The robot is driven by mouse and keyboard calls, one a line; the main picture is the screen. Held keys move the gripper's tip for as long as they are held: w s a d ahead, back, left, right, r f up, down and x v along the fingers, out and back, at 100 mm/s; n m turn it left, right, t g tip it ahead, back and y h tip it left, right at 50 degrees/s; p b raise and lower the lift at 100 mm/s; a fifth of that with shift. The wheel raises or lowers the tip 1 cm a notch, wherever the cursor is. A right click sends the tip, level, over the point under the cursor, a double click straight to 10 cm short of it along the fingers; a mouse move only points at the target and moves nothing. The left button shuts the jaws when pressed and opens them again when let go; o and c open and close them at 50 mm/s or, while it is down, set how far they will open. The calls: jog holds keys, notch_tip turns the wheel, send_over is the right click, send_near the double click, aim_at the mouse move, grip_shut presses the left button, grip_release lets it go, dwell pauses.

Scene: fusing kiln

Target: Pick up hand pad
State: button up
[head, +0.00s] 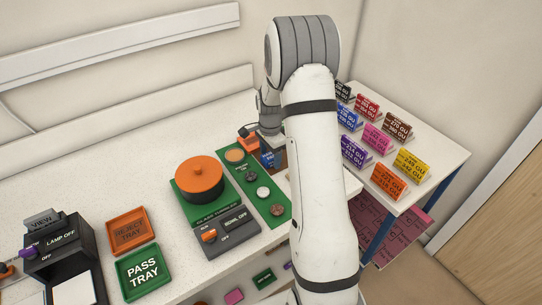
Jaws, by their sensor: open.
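My gripper (260,142) is at the back of the bench beside the far end of the green strip, pointing down and partly hidden by my arm; it is open. Right at it are a small orange piece (247,131) and a blue-and-brown block (270,158) with small print. I cannot tell whether either is the hand pad, or whether the jaws are around the block. The green strip (262,208) carries several round discs, orange, dark, white and brown. No label reading hand pad is legible.
An orange-lidded round pot (200,178) stands left of the strip, behind a grey switch box (228,238). The reject tray (127,230), pass tray (143,271) and black lamp box (62,250) are farther left. A side table (435,150) holds several coloured label cards.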

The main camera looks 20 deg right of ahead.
jog(key=shift+f, duration=0.4)
jog(key=c, duration=1.1)
jog(key=shift+o, duration=0.2)
jog(key=shift+r, duration=0.15)
